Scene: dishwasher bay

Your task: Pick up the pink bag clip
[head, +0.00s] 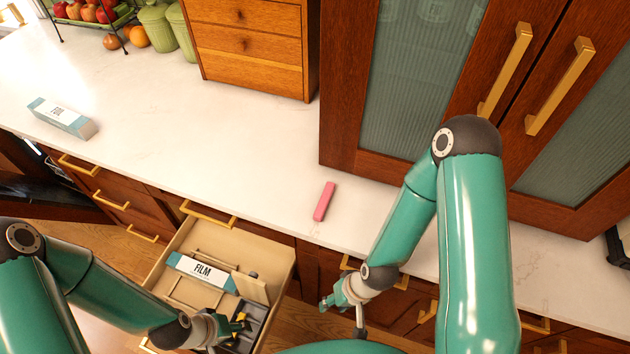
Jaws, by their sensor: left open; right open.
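The pink bag clip (324,201) lies flat on the white counter near its front edge, to the left of the glass-fronted cabinet. My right gripper (343,311) is open and empty, below the clip in the picture and in front of the counter, apart from the clip. My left gripper (226,328) is open at the front of the open drawer, over its lower right part. It is partly lost against the dark items there.
The open drawer (281,277) holds a FILM box (201,270) and dark-handled items. A foil box (62,117) lies on the counter (190,140) at left. A glass-fronted cabinet (345,160) stands right of the clip, a wooden drawer box (250,48) behind. Counter left of the clip is clear.

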